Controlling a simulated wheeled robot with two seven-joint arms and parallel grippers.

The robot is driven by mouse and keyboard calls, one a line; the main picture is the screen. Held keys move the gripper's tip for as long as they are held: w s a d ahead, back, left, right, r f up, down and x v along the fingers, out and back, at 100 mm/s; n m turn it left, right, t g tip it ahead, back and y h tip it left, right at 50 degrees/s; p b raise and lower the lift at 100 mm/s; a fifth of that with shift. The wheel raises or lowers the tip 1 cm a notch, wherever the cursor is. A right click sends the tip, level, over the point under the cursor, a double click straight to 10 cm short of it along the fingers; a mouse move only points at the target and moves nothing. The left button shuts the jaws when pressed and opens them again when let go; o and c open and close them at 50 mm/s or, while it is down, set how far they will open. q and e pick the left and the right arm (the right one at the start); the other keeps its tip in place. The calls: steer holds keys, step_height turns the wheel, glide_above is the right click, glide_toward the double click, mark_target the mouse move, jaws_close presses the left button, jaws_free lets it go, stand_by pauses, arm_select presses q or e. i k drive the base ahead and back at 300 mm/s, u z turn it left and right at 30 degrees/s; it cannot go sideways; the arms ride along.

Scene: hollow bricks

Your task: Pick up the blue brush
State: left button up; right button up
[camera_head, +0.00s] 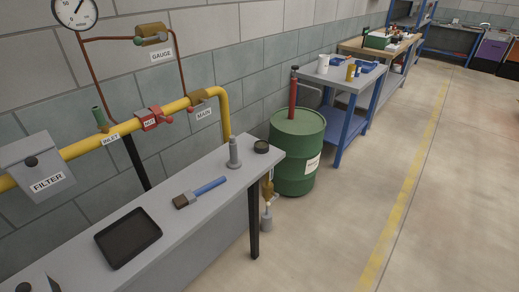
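The blue brush (207,188) lies on the grey bench (190,239). Its blue handle points to the upper right and its dark brown head to the lower left. Nothing covers it and nothing touches it. Neither of my grippers is in the view.
A black tray (128,237) lies left of the brush. A grey cylinder-shaped object (233,153) and a small dark round object (261,147) stand near the bench's far end. A yellow pipe (85,148) runs along the wall. A green drum (297,150) stands beyond the bench. Floor to the right is clear.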

mark_target(189, 197)
steer(key=z, duration=1.55)
steer(key=k, duration=0.75)
steer(key=u, duration=0.75)
steer(key=i, duration=0.5)
steer(key=u, duration=0.05)
